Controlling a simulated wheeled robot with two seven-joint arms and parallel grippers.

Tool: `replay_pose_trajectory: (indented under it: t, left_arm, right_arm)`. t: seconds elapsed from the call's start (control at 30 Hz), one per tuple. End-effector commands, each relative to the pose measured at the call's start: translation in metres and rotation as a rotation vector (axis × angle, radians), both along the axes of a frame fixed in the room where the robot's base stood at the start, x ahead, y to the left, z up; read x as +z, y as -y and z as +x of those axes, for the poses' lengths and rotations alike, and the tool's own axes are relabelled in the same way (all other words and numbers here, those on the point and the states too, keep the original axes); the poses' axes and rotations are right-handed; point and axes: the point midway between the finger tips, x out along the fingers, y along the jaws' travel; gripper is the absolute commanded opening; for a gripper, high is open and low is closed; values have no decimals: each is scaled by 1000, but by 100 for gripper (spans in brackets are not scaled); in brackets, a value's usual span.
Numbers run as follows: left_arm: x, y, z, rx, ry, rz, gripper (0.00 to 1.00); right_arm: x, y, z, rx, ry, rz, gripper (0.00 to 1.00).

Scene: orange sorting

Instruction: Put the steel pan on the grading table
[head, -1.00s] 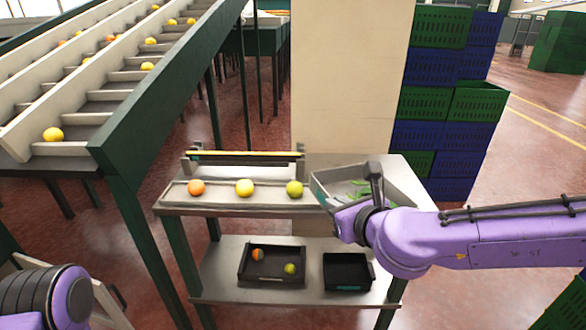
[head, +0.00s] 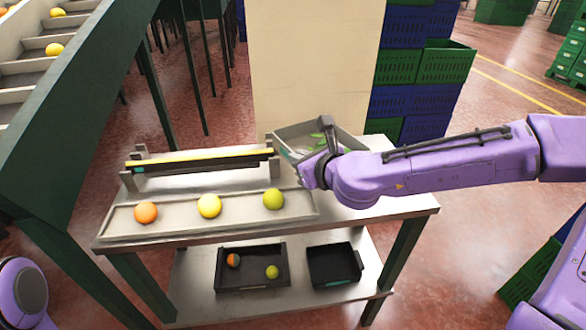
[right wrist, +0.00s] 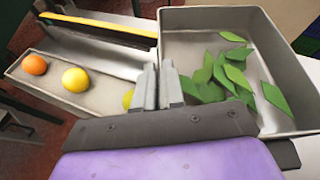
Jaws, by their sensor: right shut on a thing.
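The steel pan (head: 292,137) is a grey, shallow, square-sided pan with green leaves in it. It is over the back right part of the grading table (head: 385,206), slightly tilted in the picture; I cannot tell whether its base touches the tabletop. My right gripper (head: 318,162) is shut on the pan's near wall. In the right wrist view the fingers (right wrist: 160,88) are together at the left wall of the pan (right wrist: 215,18), and the leaves (right wrist: 222,75) lie inside. My left gripper is out of view.
A tray (head: 120,226) with an orange, a yellow and a green fruit lies along the table's front left. A yellow-edged rail (head: 200,160) stands behind it. Two black bins (head: 335,264) sit on the lower shelf. A conveyor frame (head: 75,125) is at left, crates (head: 445,65) behind right.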

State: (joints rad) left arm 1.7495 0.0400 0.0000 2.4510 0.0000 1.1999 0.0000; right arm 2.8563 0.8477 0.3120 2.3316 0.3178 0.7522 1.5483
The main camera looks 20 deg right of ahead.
Motion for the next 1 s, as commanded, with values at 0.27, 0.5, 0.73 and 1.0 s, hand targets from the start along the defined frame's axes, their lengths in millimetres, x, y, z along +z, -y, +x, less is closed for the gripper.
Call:
replay_pose_trajectory:
  t: [0.27,0.5,0.73,1.0]
  left_arm:
    - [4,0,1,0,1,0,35]
    - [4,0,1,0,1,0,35]
    - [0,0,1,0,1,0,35]
    - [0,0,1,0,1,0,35]
  right_arm:
    - [-46,41,49,0,-7,0,0]
    - [-72,56,67,2,-3,-1,0]
    - [-107,60,71,2,-4,-1,0]
    - [-109,60,71,2,0,0,0]
